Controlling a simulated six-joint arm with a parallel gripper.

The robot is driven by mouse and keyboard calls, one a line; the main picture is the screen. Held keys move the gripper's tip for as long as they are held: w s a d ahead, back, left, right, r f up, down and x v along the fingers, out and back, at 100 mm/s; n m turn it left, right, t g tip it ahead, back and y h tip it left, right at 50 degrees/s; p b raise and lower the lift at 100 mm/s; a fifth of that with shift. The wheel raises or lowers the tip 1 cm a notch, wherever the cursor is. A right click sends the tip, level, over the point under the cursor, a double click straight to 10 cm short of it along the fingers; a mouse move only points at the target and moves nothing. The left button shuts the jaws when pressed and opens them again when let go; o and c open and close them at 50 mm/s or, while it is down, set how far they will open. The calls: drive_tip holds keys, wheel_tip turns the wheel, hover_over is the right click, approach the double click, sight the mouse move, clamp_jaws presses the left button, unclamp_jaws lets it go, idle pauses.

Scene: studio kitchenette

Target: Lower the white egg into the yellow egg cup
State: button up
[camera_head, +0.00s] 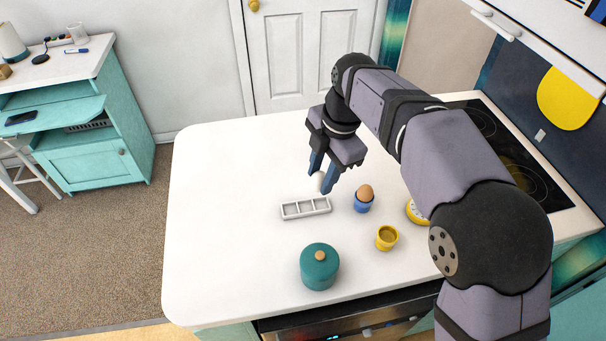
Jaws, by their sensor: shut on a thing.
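The white egg (319,177) is between the blue fingertips of my gripper (320,181). My gripper is shut on it and holds it just behind the white egg tray, apparently above the counter. The yellow egg cup (387,238) stands upright on the counter, to the right of and nearer than my gripper. Its open top shows no egg in it. A blue egg cup (363,205) with a brown egg (366,192) in it stands between my gripper and the yellow cup.
The white tray (284,211) has empty compartments. A teal lidded pot (319,267) stands at the front. A yellow round thing (416,212), partly hidden by my arm, is right of the blue cup. A black hob (515,165) is at the right. The counter's left side is clear.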

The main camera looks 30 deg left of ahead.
drive_tip(key=w+d+f+b, duration=0.1)
drive_tip(key=d+b, duration=0.2)
drive_tip(key=d, duration=0.6)
drive_tip(key=w+d+f+b, duration=0.2)
drive_tip(key=d+b, duration=0.1)
drive_tip(key=d, duration=0.5)
drive_tip(key=shift+w+d+f, duration=0.25)
drive_tip(key=shift+d, duration=0.15)
drive_tip(key=shift+f, duration=0.2)
drive_tip(key=shift+f+b, duration=1)
drive_tip(key=shift+f, duration=0.05)
drive_tip(key=shift+f+b, duration=1.35)
drive_tip(key=shift+f, duration=0.55)
idle(1.1)
drive_tip(key=o, duration=1.1)
